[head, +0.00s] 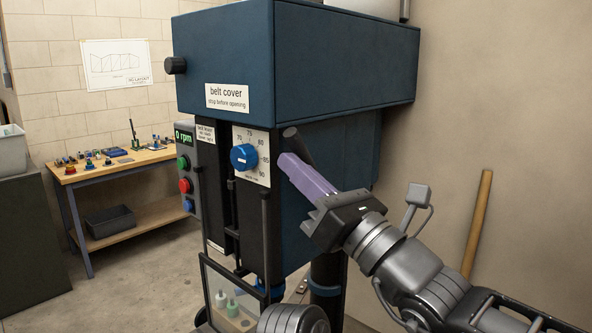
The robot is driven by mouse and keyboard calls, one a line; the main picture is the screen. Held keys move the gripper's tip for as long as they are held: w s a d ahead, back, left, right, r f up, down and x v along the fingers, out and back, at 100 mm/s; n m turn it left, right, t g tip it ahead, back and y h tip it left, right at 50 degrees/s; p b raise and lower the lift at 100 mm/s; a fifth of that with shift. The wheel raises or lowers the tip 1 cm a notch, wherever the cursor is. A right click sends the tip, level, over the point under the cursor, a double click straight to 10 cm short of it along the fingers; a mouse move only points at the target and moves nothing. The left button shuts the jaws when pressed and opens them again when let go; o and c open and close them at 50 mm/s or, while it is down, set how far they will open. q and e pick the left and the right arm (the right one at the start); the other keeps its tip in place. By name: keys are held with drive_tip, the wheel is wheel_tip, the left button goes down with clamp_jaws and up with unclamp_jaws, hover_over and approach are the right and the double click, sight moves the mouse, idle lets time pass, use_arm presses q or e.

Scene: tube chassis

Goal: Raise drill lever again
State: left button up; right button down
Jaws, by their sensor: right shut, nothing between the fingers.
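The drill press has a blue head with a belt cover (345,58) on top and a display reading 0 rpm (184,137). A dark lever (297,143) with a rounded end sticks out on the right side of the head, slanting up to the left. My right gripper (290,164) reaches in from the lower right, with purple fingers pointing up-left. It is shut and empty, its fingertips just below the lever's end in the picture. Whether they touch the lever is unclear. The lever's root is partly hidden behind the fingers. My left gripper is not in view.
A blue depth knob (244,157) sits on the head's front, close left of the fingertips. A clear guard panel (228,296) hangs below, with small bottles behind it. A workbench (110,168) with small parts stands at left. A wooden pole (477,222) leans on the right wall.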

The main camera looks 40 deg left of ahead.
drive_tip(key=shift+w+d+r, duration=0.2)
drive_tip(key=shift+d+r, duration=0.05)
drive_tip(key=shift+r, duration=0.1)
drive_tip(key=b+v, duration=0.3)
drive_tip(key=v, duration=0.4)
drive_tip(key=shift+s+d+f, duration=0.15)
drive_tip(key=shift+s+f, duration=0.1)
drive_tip(key=shift+f, duration=0.2)
